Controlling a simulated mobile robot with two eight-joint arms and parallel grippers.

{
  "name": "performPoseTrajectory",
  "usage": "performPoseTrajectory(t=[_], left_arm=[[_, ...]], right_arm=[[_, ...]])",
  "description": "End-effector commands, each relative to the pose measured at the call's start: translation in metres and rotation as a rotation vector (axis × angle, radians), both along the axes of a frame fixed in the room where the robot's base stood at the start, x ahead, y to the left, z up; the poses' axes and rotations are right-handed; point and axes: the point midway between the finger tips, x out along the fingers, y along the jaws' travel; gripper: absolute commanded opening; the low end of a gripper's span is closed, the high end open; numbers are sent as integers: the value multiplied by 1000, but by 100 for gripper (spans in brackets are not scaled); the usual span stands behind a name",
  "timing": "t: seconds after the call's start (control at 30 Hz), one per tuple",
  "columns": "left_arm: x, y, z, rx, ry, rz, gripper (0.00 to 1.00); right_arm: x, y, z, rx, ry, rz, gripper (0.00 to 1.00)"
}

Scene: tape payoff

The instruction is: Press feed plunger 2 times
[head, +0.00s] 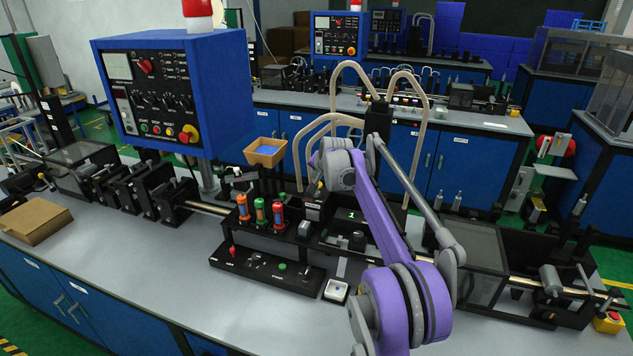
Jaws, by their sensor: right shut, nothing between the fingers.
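My right arm reaches in from the bottom right, and its right gripper (315,186) is at the far end, small and partly hidden by the wrist. It is shut and empty, above the black machine bed behind the coloured cylinders. I cannot tell for sure which part is the feed plunger. A low black control panel (262,272) at the front of the bench carries a red lever (232,251) and a green knob (282,267). The gripper is apart from this panel, above and behind it. My left gripper is not in view.
Orange, green and red-topped cylinders (260,211) stand in a row behind the panel. A blue control box (175,95) rises at left. Curved beige tubes (297,160) stand near the wrist. A cardboard box (34,220) lies at far left; the bench front (150,270) is clear.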

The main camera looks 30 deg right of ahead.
Motion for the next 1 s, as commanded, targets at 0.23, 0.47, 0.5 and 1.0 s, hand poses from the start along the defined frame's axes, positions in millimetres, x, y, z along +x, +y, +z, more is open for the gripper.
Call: performPoseTrajectory(t=[0.23,0.47,0.5,1.0], left_arm=[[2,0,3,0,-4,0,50],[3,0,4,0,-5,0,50],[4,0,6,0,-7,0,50],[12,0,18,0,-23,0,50]], right_arm=[[0,0,5,-1,-1,-1,0],[0,0,7,0,-1,0,0],[0,0,9,0,-1,0,0],[0,0,53,0,-1,0,0]])
